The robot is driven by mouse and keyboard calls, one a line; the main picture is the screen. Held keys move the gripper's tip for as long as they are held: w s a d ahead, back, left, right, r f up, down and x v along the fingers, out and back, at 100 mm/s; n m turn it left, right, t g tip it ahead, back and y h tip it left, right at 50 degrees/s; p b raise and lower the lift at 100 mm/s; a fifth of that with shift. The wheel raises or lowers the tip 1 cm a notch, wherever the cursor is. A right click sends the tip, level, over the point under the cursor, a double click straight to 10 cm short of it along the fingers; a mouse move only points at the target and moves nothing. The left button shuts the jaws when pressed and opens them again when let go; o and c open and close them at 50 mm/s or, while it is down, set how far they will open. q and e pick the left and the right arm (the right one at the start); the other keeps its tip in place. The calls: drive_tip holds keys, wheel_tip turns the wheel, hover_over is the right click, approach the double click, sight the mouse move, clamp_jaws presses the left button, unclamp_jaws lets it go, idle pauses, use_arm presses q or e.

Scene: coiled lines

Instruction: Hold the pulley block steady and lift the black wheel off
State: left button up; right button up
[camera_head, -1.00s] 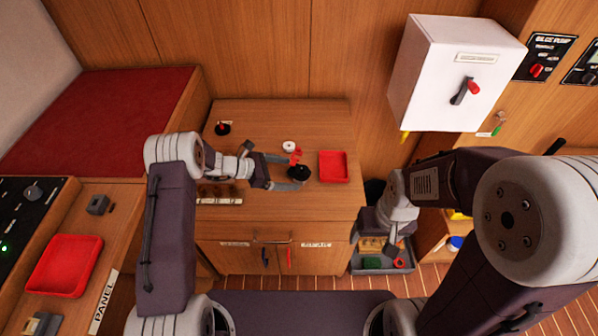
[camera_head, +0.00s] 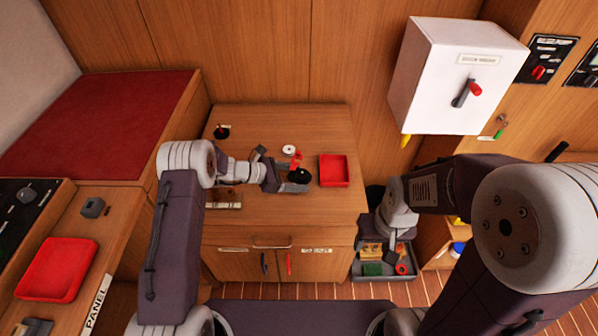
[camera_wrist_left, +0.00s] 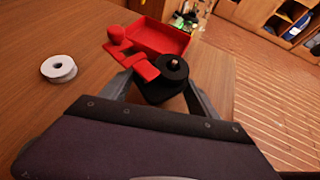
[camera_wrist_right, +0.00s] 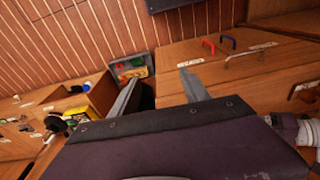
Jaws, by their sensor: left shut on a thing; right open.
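The pulley block is a black body with a red part beside it; its black body shows in the left wrist view (camera_wrist_left: 150,92). The black wheel (camera_head: 299,176) sits on top, with a pin end at its centre in the left wrist view (camera_wrist_left: 172,70). My left gripper (camera_wrist_left: 160,92) is shut on the block's black body, one finger on each side, below the wheel. In the head view, this gripper (camera_head: 287,182) partly hides the block. My right gripper (camera_wrist_right: 162,86) is open and empty, low in front of the cabinet's right side, away from the block.
A white wheel (camera_head: 289,150) lies behind the block. A red tray (camera_head: 334,184) stands to its right. A dark item with a red part (camera_head: 221,132) is at the back left. A grey crate (camera_head: 370,278) with several items stands on the floor near my right gripper. A white box (camera_head: 450,80) hangs above right.

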drive_tip(key=w+a+r+n+t, duration=0.1)
drive_tip(key=w+a+r+n, duration=0.15)
drive_tip(key=w, duration=0.55)
drive_tip(key=w+a+r+n, duration=0.1)
drive_tip(key=w+a, duration=0.3)
drive_tip(key=w, duration=0.3)
wheel_tip(320, 180, up, 2)
drive_tip(key=n+y, duration=0.1)
drive_tip(key=n, duration=0.2)
hover_over(303, 173)
drive_tip(key=shift+t, duration=0.4)
wheel_tip(303, 173, down, 9)
drive_tip(key=shift+s, duration=0.15)
clamp_jaws()
drive_tip(key=shift+r, duration=2.3)
use_arm(q)
drive_tip(key=o, duration=1)
use_arm(e)
drive_tip(key=shift+d, duration=0.1)
use_arm(q)
drive_tip(key=shift+o, duration=0.2)
